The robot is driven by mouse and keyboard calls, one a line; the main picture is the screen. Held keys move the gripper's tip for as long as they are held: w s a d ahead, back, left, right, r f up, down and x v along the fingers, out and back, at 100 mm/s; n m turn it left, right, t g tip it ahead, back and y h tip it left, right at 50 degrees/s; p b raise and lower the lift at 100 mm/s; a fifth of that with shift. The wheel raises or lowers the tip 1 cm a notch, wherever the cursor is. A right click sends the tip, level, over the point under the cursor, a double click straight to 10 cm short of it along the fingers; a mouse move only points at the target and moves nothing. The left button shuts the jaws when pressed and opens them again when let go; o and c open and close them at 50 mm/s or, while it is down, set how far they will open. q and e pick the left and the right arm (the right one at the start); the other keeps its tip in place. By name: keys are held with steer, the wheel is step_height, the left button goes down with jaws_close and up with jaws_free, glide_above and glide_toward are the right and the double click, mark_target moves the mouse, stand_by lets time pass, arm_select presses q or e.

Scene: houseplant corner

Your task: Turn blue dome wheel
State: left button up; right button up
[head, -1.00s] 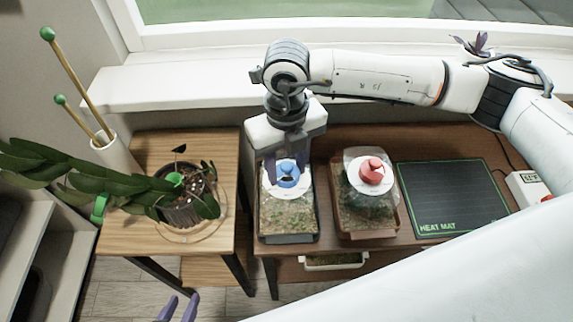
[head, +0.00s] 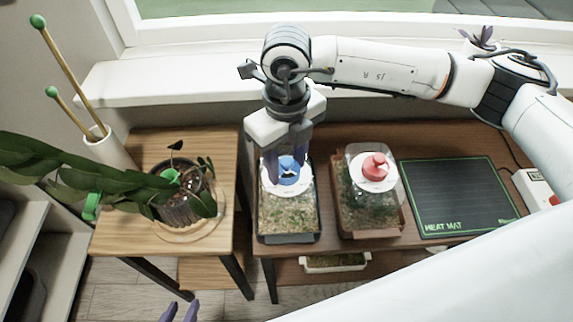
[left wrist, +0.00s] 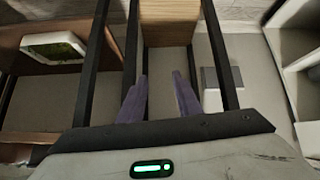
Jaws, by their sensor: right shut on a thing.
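The blue dome wheel (head: 289,172) sits on a round white disc on top of a clear dome over the left seed tray (head: 289,239). My right gripper (head: 286,162) points down from above and is shut on the blue wheel, its purple fingers at the wheel's sides. The fingers hide part of the wheel. My left gripper (head: 179,312) is low at the bottom edge of the head view, far from the wheel. In the left wrist view its two purple fingers (left wrist: 159,88) are apart with nothing between them.
A red dome wheel (head: 375,166) tops the neighbouring tray. A black heat mat (head: 460,195) lies to the right. A potted plant (head: 181,207) stands on the left table, with green-tipped stakes (head: 68,105) nearby. A white window sill (head: 180,85) runs behind.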

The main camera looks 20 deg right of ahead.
steer(key=shift+f+n+b, duration=0.15)
steer(key=shift+n+b, duration=1.65)
steer(key=shift+b, duration=0.1)
steer(key=shift+n+b, duration=0.45)
steer(key=shift+n, duration=0.05)
steer(key=shift+n+b, duration=0.8)
arm_select(q)
steer(key=f, duration=0.1)
steer(key=d+f, duration=0.1)
steer(key=f, duration=0.1)
steer(key=w+f, duration=0.1)
steer(key=shift+d+f, duration=0.2)
steer(key=shift+d, duration=0.15)
steer(key=shift+w+d+r+b, duration=0.1)
steer(key=shift+w+b, duration=0.1)
steer(key=shift+b, duration=0.1)
arm_select(e)
steer(key=shift+n, duration=0.4)
arm_select(q)
steer(key=shift+f, duration=0.2)
arm_select(e)
steer(key=shift+r, duration=0.2)
